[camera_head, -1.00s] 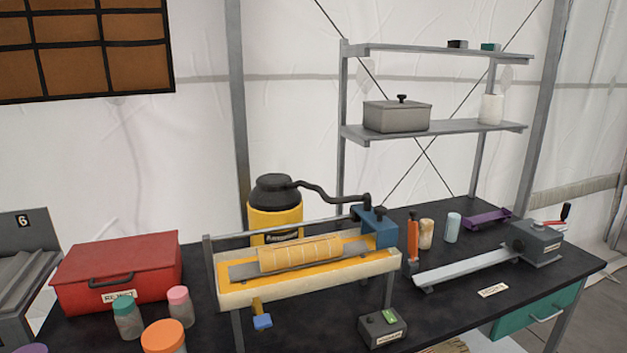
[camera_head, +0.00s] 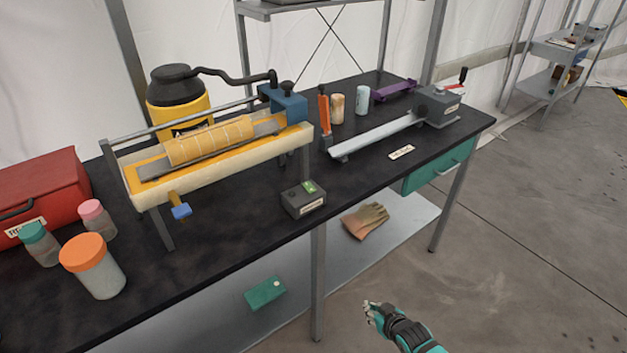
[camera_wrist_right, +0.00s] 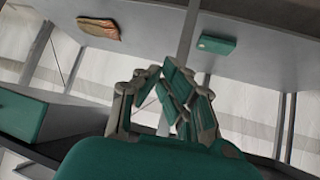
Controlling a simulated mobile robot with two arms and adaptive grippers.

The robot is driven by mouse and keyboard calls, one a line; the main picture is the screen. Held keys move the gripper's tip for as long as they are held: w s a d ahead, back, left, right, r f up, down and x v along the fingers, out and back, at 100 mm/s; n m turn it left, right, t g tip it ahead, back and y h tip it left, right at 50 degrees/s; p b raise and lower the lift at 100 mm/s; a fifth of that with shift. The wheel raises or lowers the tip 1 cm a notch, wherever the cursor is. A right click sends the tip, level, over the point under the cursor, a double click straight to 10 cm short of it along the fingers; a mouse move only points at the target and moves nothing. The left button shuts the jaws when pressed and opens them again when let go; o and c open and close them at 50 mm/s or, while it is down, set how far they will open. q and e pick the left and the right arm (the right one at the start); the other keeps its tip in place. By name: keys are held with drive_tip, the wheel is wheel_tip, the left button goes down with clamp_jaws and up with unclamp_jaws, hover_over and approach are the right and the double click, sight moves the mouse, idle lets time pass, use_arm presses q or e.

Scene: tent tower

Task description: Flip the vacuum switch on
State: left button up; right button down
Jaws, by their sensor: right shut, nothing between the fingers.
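A small dark grey switch box (camera_head: 303,202) with a green rocker (camera_head: 309,187) and a pale label sits near the front edge of the black bench in the head view. Behind it stands the yellow vacuum canister (camera_head: 181,100) with a black lid and hose. The hose runs to a blue block on the cream trough fixture. My right gripper (camera_head: 370,312) is shut and empty, low in front of the bench and below and right of the switch box. It also shows in the right wrist view (camera_wrist_right: 168,82). My left gripper is not in view.
The black bench top (camera_head: 235,220) has a front edge between my right gripper and the switch box. A lower shelf holds a glove (camera_head: 365,221) and a green box (camera_head: 265,293). Jars (camera_head: 93,266) stand at left. A teal drawer (camera_head: 440,165) is at right. The floor at right is clear.

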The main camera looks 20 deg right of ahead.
drive_tip(key=w+a+r+t+y, duration=0.1)
drive_tip(key=w+r+t, duration=0.1)
drive_tip(key=w+r, duration=0.5)
drive_tip(key=w+a+r+t+y, duration=0.1)
drive_tip(key=w+r+t, duration=0.15)
drive_tip(key=r, duration=0.85)
wheel_tip(320, 180, up, 19)
drive_tip(key=n+t+y, duration=0.2)
drive_tip(key=n+y, duration=0.1)
hover_over(315, 189)
drive_tip(key=s, duration=0.1)
drive_tip(key=shift+d+r, duration=0.1)
drive_tip(key=shift+d, duration=0.05)
drive_tip(key=f, duration=0.2)
drive_tip(key=shift+w+f, duration=0.3)
drive_tip(key=shift+w, duration=0.1)
drive_tip(key=shift+w+a+f, duration=0.1)
drive_tip(key=shift+a+f, duration=0.1)
drive_tip(key=shift+f, duration=0.6)
drive_tip(key=shift+p, duration=0.3)
